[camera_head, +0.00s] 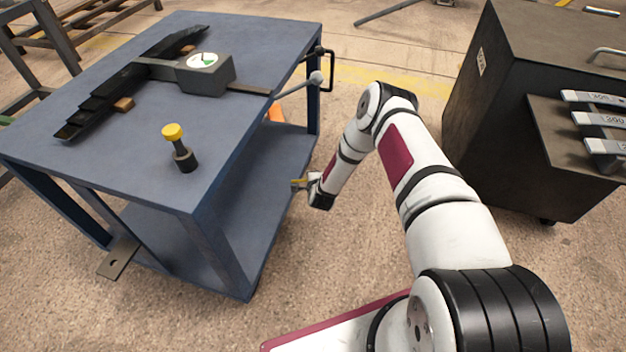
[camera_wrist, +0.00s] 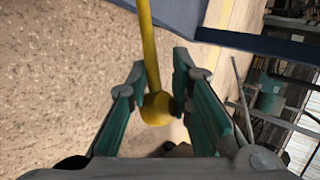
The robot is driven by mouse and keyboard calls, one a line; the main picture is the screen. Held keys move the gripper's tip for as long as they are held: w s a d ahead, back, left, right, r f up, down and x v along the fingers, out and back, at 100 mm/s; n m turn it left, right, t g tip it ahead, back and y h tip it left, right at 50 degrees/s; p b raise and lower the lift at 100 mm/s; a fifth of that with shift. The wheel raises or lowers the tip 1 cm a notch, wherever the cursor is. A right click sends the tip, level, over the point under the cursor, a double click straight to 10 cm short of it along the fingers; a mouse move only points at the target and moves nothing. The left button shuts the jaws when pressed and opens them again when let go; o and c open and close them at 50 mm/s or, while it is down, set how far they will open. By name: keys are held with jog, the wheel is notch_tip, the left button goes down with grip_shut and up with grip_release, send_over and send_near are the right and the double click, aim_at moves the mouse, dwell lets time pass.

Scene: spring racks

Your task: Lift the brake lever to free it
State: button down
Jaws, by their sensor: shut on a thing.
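The brake lever is a thin yellow rod with a yellow ball knob; in the wrist view the knob (camera_wrist: 157,108) sits between the green fingers of my gripper (camera_wrist: 160,72). The rod runs up out of the top of that view. The right finger is against or very near the knob. My gripper is shut on the lever. In the head view my gripper (camera_head: 306,186) is low beside the right side of the blue cart (camera_head: 222,142), where a small yellow bit of the lever (camera_head: 298,183) shows. The lever's pivot is hidden.
On the cart top lie a dark leaf spring (camera_head: 95,108), a grey box with a dial (camera_head: 206,74) and a yellow-capped post (camera_head: 175,142). A ball-ended bar (camera_head: 316,77) juts from the cart's right edge. A dark cabinet (camera_head: 500,110) stands right; floor between is clear.

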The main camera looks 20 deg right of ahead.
jog(key=shift+w+r, duration=0.35)
jog(key=shift+r, duration=0.05)
jog(key=c, duration=1.4)
grip_release()
jog(key=shift+c, duration=0.2)
jog(key=shift+o, duration=0.5)
jog(key=shift+s+f, duration=0.15)
jog(key=shift+s, duration=0.05)
jog(key=v, duration=1.2)
